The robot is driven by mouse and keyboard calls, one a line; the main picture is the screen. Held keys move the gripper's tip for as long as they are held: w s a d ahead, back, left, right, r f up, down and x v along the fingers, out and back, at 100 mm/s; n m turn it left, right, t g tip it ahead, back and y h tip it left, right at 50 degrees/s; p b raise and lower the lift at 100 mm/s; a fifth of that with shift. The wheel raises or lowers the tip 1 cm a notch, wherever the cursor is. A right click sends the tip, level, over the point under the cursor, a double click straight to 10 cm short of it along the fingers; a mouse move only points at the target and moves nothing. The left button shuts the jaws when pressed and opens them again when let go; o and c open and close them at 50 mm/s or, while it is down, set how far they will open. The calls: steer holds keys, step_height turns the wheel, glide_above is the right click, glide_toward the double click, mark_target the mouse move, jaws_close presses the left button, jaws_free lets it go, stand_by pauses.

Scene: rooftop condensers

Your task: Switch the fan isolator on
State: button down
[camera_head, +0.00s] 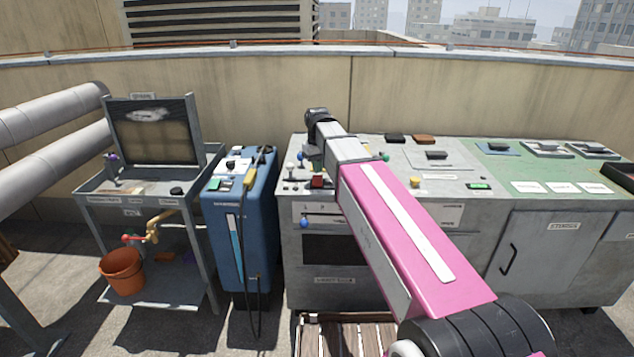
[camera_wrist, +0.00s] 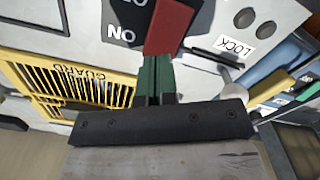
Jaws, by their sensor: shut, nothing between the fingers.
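In the wrist view a red lever-like handle (camera_wrist: 168,27) lies across a dark plate (camera_wrist: 118,22) with white lettering, which reads ON upside down. I take this for the fan isolator. My gripper (camera_wrist: 155,62) is shut, with its green fingers together and nothing between them. The fingertips are at the near end of the red handle; I cannot tell whether they touch it. In the head view my pink arm reaches over the grey cabinet (camera_head: 330,290), and my fingertips are hidden there.
In the wrist view a yellow GUARD grille (camera_wrist: 68,85) is left of my gripper and a LOCK label (camera_wrist: 233,46) is right. In the head view a blue cabinet (camera_head: 240,215) and a sink stand (camera_head: 90,187) stand left. A green-topped bench (camera_head: 530,172) is right.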

mark_target(317, 176)
steer(key=shift+f, duration=1.1)
stand_by(0.6)
steer(key=shift+r, duration=3.5)
steer(key=shift+s, duration=0.1)
